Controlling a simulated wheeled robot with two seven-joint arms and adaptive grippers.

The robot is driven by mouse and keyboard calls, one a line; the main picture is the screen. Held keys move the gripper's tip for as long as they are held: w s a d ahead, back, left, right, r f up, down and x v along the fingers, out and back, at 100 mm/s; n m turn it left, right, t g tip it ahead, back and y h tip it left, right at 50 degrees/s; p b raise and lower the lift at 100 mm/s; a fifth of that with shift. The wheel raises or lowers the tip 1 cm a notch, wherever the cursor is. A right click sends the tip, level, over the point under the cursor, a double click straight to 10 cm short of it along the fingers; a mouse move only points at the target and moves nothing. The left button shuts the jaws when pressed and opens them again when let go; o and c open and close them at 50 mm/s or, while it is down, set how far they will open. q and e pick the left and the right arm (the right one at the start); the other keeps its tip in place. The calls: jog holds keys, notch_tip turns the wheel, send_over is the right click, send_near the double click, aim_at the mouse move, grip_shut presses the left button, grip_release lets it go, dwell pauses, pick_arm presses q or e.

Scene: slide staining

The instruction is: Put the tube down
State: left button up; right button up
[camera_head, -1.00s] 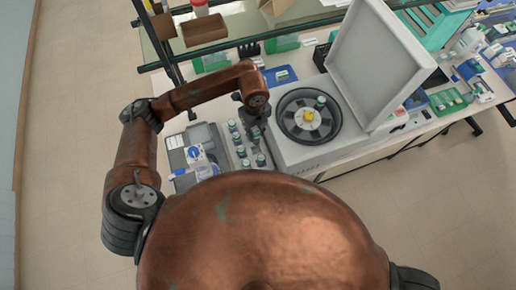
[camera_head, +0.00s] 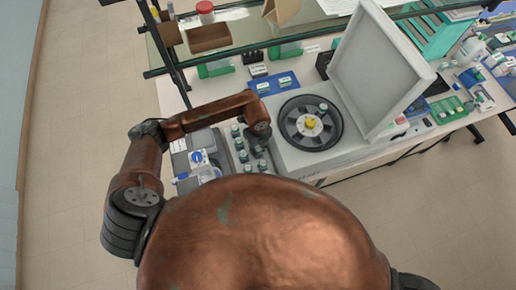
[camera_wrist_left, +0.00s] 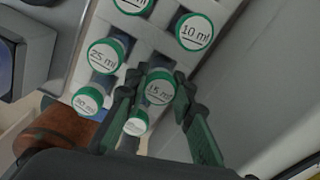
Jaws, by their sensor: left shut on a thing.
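In the head view my left gripper (camera_head: 260,142) points down at the right side of the tube rack (camera_head: 230,136), beside the centrifuge. In the left wrist view the gripper (camera_wrist_left: 157,98) is shut on a green-capped tube marked 15 ml (camera_wrist_left: 160,88), low at the pale rack (camera_wrist_left: 137,52). Whether the tube's bottom is seated in a hole is hidden. Other green-capped tubes stand around it: 25 ml (camera_wrist_left: 105,55), 10 ml (camera_wrist_left: 194,32) and a smaller cap (camera_wrist_left: 136,123) between the fingers, nearer the palm. My right gripper is out of view.
The open centrifuge has a dark rotor (camera_head: 296,139) with one green-capped tube (camera_head: 323,107) in it and a raised lid (camera_head: 375,70). A grey tray with blue-and-white items (camera_head: 181,146) lies left of the rack. A shelf (camera_head: 290,30) spans the back.

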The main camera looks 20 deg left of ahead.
pick_arm(q)
jog(key=shift+f+b, duration=0.3)
jog(key=shift+f, duration=0.1)
jog(key=o, duration=1)
jog(key=shift+r+p, duration=0.45)
jog(key=shift+r, duration=0.1)
notch_tip(320, 180, up, 10)
jog(key=b, duration=0.3)
jog(key=shift+r, duration=0.85)
